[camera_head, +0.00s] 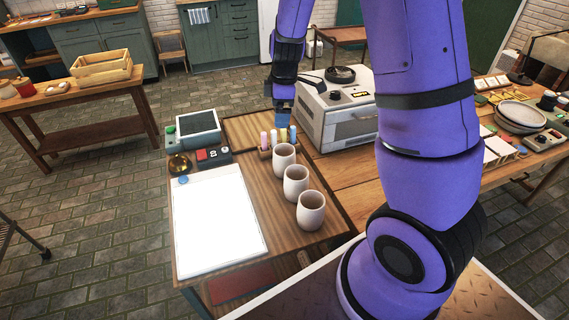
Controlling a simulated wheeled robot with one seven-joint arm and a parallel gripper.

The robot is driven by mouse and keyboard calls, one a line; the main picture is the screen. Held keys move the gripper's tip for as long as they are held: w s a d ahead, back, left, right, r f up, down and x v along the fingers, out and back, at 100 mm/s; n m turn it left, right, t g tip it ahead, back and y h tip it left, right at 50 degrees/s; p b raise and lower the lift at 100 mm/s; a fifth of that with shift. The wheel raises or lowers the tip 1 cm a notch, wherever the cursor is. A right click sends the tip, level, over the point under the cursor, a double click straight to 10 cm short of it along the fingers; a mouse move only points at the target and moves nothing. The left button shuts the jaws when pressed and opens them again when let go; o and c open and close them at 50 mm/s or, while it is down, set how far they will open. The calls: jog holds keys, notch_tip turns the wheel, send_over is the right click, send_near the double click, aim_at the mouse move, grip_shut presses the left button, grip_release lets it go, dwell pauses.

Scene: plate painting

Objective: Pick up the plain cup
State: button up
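Three pale, plain-looking cups stand upright in a slanted row on the wooden table. The far cup (284,157) is closest to my gripper, the middle cup (296,180) is in between, and the near cup (311,210) is closest to my base. No pattern shows on any of them from here. My gripper (284,112) hangs beyond the far cup, above or behind a small holder with coloured sticks (274,141). Its fingers are too small and dark to tell whether they are open or shut. No cup is in it.
A white sheet (217,228) covers the table's left front. A grey kiln-like box (337,112) stands right of my gripper.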

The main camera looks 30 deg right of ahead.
aim_at(284, 155)
jog(key=shift+w+d+f+n+g+h, duration=0.15)
jog(key=shift+w+d+f+n, duration=0.25)
jog(key=shift+f, duration=2.85)
jog(key=shift+w+d+f+n+g+h, duration=0.1)
jog(key=shift+w+d+f+n, duration=0.3)
jog(key=shift+f, duration=2.9)
jog(key=shift+w+d+f+n+g+h, duration=0.2)
jog(key=shift+d+f+n, duration=0.35)
jog(key=shift+f, duration=2.7)
jog(key=shift+a, duration=0.1)
jog(key=c, duration=1)
jog(key=shift+o, duration=0.2)
